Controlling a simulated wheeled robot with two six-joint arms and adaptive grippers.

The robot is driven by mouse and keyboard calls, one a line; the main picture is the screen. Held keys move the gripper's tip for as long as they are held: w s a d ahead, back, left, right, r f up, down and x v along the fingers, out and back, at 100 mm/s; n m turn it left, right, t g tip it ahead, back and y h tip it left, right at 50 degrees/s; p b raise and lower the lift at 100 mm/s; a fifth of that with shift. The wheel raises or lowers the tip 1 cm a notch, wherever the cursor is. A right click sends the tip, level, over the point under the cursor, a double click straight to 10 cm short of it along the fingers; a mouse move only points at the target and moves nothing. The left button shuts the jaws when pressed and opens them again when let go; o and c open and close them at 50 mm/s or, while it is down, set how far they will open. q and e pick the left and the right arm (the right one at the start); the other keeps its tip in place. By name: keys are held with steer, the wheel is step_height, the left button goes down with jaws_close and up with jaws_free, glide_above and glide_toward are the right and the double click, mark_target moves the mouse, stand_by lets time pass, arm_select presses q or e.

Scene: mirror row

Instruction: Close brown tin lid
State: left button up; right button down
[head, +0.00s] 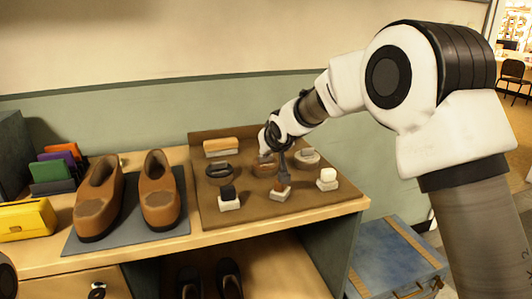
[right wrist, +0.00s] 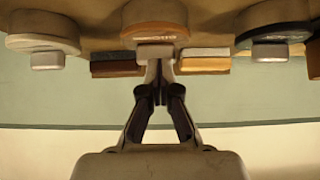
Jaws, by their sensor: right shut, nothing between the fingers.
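The brown tin (head: 264,170) stands on the brown tray, in the middle of a row between a black tin (head: 219,174) and a pale tin (head: 308,158). Its round brown part (right wrist: 154,14) and a pale tab (right wrist: 155,51) show at the top of the right wrist view. I cannot tell how far its lid is open. My right gripper (head: 283,168) is shut and empty, fingers pointing down beside the brown tin. In the right wrist view its fingertips (right wrist: 158,66) meet just by the tab; whether they touch it is unclear. My left gripper is not in view.
Black, brown and white daubers (head: 229,201) stand along the tray's front. A brush (head: 222,147) lies at its back. Brown shoes (head: 160,192) stand on a grey mat left of the tray (head: 290,210). A blue case (head: 392,262) is below at right.

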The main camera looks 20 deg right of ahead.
steer(key=shift+s+f+b, duration=0.3)
steer(key=shift+s+f, duration=0.05)
steer(key=shift+f, duration=0.35)
steer(key=shift+s+f, duration=0.1)
